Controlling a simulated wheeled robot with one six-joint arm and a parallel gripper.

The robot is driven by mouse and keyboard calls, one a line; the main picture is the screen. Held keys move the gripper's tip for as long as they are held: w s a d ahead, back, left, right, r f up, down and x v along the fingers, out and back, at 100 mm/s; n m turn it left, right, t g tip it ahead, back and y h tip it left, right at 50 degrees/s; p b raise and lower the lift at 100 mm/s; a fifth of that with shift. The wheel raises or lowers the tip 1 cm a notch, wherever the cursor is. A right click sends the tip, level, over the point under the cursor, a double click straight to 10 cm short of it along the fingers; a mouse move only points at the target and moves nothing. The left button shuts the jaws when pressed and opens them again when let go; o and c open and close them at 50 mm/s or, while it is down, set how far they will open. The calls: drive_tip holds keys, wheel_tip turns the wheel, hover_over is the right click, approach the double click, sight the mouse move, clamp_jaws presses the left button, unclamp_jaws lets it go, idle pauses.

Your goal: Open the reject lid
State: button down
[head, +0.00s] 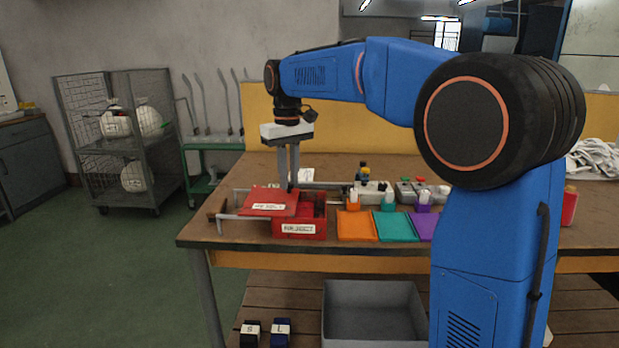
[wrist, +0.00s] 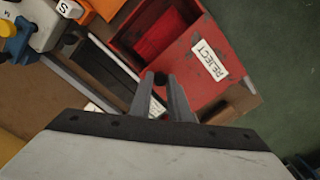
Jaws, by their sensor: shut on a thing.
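The red reject lid (head: 268,203) with a white REJECT label lies flat, shifted to the left over the red reject box (head: 300,229). The right part of the box is uncovered and its red inside shows. In the wrist view the lid (wrist: 190,88) covers one side and the open part of the box (wrist: 150,30) shows beyond it. My gripper (head: 290,186) points down at the lid's back right part.
Orange (head: 357,226), teal (head: 397,227) and purple (head: 424,226) mats lie right of the box. Small bottles and grey holders (head: 373,193) stand behind them. A grey rail runs along the box. The table's left front edge is close to the lid.

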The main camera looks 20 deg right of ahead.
sight(271, 192)
drive_tip(key=a, duration=0.1)
drive_tip(key=w+a, duration=0.1)
drive_tip(key=a, duration=0.2)
drive_tip(key=shift+w+a, duration=0.3)
drive_tip(key=shift+a, duration=0.05)
drive_tip(key=c, duration=1.7)
unclamp_jaws()
drive_tip(key=shift+o, duration=0.2)
wheel_tip(271, 192, up, 18)
drive_tip(key=shift+f, duration=0.25)
